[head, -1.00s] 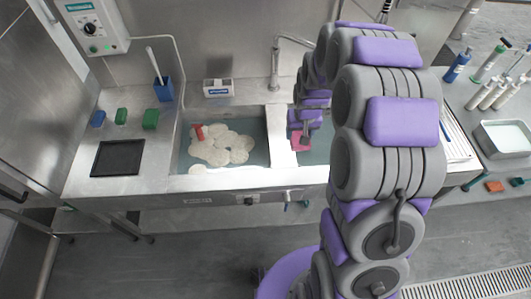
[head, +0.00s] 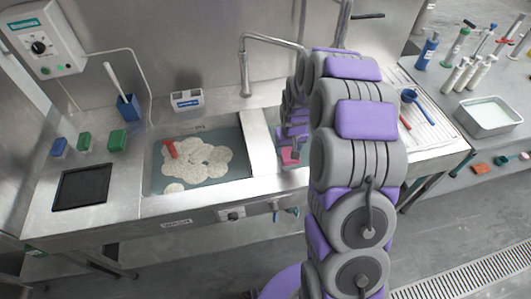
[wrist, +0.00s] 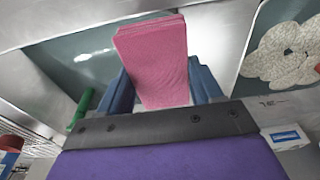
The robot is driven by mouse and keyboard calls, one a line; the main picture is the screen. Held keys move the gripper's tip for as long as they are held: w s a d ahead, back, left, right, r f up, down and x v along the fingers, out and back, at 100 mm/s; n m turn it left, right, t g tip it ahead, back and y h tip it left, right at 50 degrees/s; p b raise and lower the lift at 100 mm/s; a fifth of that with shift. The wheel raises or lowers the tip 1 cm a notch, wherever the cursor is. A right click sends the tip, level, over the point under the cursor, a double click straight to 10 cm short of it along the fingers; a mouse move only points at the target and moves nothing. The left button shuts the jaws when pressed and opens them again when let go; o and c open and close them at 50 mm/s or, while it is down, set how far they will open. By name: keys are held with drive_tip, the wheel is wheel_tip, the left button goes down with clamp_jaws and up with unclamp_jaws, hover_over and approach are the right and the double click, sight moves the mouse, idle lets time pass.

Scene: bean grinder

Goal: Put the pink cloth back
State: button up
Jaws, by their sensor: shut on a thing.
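The pink cloth (wrist: 152,60) is a folded pink block in the wrist view, held between the two blue fingers of my gripper (wrist: 158,88). In the head view a small patch of the pink cloth (head: 289,155) shows below my gripper (head: 291,140), at the right-hand basin beside the steel divider. My arm hides much of that basin. In the wrist view the cloth is above the basin and the divider; I cannot tell its exact height.
The left basin (head: 235,172) holds water, pale foam and a red object (head: 171,149). Green and blue sponges (head: 118,139), a dark tray (head: 82,186) and a blue brush holder (head: 129,107) stand left. A tap (head: 245,70) rises behind. A drainboard (head: 425,105) lies right.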

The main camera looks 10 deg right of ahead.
drive_tip(key=b, duration=0.1)
hover_over(264, 156)
drive_tip(key=shift+s+a+f, duration=0.2)
drive_tip(key=shift+f, duration=0.15)
drive_tip(key=shift+d+f+b, duration=0.2)
drive_tip(key=shift+f+b, duration=0.15)
drive_tip(key=shift+f, duration=0.05)
wheel_tip(264, 156, down, 3)
drive_tip(key=shift+d+r+b, duration=0.1)
drive_tip(key=shift+d+b, duration=0.05)
drive_tip(key=shift+b, duration=0.3)
drive_tip(key=shift+a, duration=0.3)
drive_tip(key=o, duration=0.9)
drive_tip(key=shift+d, duration=0.2)
drive_tip(key=shift+o, duration=0.2)
drive_tip(key=shift+a+r, duration=0.1)
drive_tip(key=shift+r, duration=0.35)
wheel_tip(264, 156, up, 11)
drive_tip(key=s+p, duration=0.2)
drive_tip(key=shift+r, duration=0.15)
